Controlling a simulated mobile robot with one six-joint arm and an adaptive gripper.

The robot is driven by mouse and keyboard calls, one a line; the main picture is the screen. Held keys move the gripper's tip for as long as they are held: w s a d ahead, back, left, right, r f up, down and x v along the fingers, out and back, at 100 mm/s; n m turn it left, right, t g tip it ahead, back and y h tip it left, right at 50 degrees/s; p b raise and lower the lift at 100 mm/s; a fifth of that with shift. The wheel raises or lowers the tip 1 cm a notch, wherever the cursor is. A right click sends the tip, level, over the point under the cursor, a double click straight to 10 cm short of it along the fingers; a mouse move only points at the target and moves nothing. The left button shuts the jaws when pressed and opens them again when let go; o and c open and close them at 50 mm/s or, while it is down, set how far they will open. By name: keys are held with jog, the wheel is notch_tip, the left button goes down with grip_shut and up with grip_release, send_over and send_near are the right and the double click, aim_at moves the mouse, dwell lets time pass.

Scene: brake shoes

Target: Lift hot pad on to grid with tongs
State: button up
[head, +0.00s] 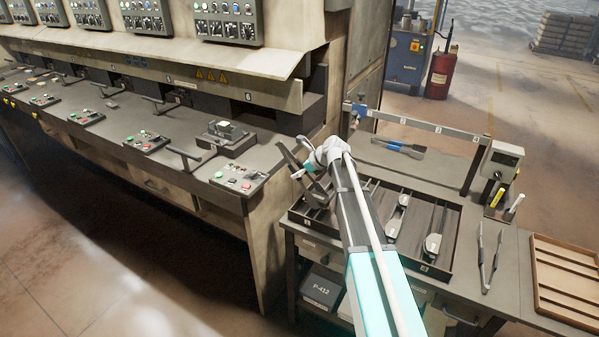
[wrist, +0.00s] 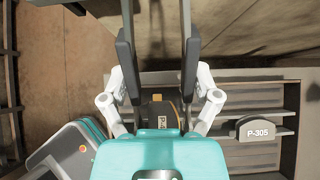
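My gripper (head: 302,172) is over the left end of the slotted grid tray (head: 448,268), close to the press. In the wrist view its two dark fingers (wrist: 158,45) stand wide apart, with nothing visible between their upper parts. A dark piece with orange edges and a label starting "P-4" (wrist: 158,112) shows low between the fingers, partly hidden by my gripper body; I cannot tell its distance. The metal tongs (head: 490,262) lie on the bench right of the tray. A pad marked P-305 (wrist: 258,130) is in the tray. Other pads (head: 433,244) lie in its slots.
The press bench (head: 110,135) with handles and button panels runs along the left. A numbered rail (head: 425,127) spans the back of the work table. A brush (head: 398,148) lies behind the tray. A brown slatted tray (head: 566,280) is at the right. A P-412 box (head: 322,290) is below.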

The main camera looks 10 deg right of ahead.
jog(key=shift+r, duration=0.1)
notch_tip(320, 180, up, 10)
jog(key=p, duration=1)
dwell(0.4)
